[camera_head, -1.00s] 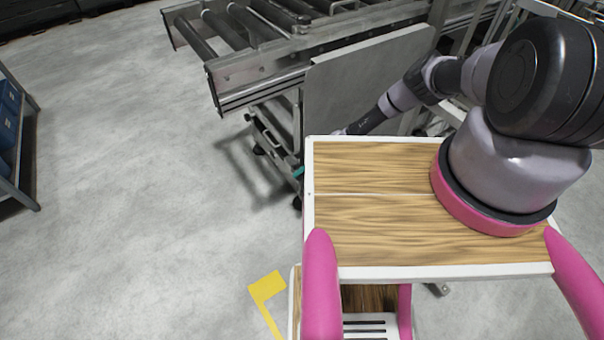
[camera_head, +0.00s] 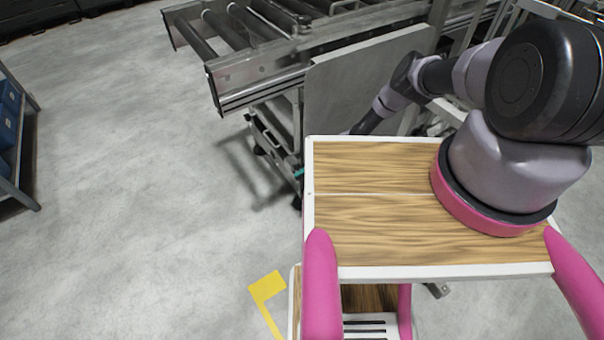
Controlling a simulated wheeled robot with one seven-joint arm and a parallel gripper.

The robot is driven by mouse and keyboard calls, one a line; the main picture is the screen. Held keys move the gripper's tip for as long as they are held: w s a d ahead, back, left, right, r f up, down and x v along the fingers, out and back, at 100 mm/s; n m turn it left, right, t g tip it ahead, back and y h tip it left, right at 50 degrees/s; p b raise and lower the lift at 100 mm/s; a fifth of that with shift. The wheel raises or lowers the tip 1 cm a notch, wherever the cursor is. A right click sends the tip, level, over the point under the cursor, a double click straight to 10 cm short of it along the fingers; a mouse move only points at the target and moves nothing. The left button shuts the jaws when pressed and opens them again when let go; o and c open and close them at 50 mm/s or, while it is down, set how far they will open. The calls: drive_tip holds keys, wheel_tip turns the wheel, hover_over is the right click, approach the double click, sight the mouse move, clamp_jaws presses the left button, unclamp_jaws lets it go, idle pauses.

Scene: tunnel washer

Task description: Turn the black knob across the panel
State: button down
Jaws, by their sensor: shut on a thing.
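The grey panel (camera_head: 365,80) stands upright at the end of the roller conveyor, beyond my wooden deck. My arm reaches down in front of the panel, and its far end drops behind the deck's back edge. My gripper is hidden there, so its fingers do not show. The black knob is not visible either; I cannot tell where it sits on the panel.
A roller conveyor (camera_head: 270,50) with a metal frame runs across the top. A shelf with blue bins (camera_head: 8,115) stands at the left edge. A yellow floor marking (camera_head: 267,287) lies near my base. The grey floor (camera_head: 130,180) on the left is clear.

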drive_tip(key=shift+s+d+f, duration=0.1)
drive_tip(key=shift+s+f, duration=0.05)
drive_tip(key=shift+s, duration=0.05)
drive_tip(key=c, duration=1.1)
unclamp_jaws()
drive_tip(key=shift+o, duration=1.1)
drive_tip(key=shift+w, duration=0.1)
